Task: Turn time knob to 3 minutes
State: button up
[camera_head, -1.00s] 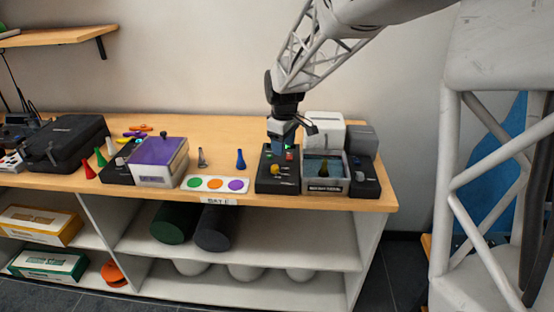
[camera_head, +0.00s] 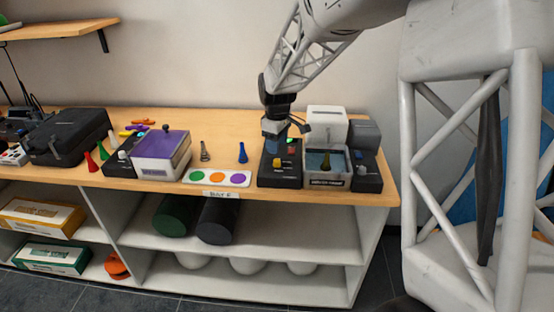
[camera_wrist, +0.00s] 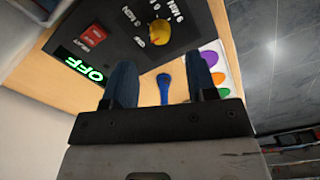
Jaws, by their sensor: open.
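The black control box (camera_head: 280,178) stands near the table's front edge, toward the right. Its yellow time knob (camera_head: 277,162) also shows in the wrist view (camera_wrist: 158,33), with minute marks around it. My gripper (camera_head: 274,142) is over the back left of the box, behind the knob in the head view. In the wrist view its two dark blue fingers (camera_wrist: 161,65) are apart with nothing between them, and the knob lies beyond their tips, apparently untouched.
A clear-sided bath (camera_head: 326,178) and a white unit (camera_head: 327,125) stand right of the box. A blue cone-shaped piece (camera_head: 242,153) and a card with coloured dots (camera_head: 218,178) are to its left. A purple-topped box (camera_head: 161,157) stands farther left.

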aim_at(277, 160)
jog(key=shift+f, duration=3.25)
jog(key=shift+c, duration=0.4)
jog(key=c, duration=0.8)
jog(key=shift+c, duration=0.2)
jog(key=shift+m, duration=0.4)
jog(key=m, duration=1)
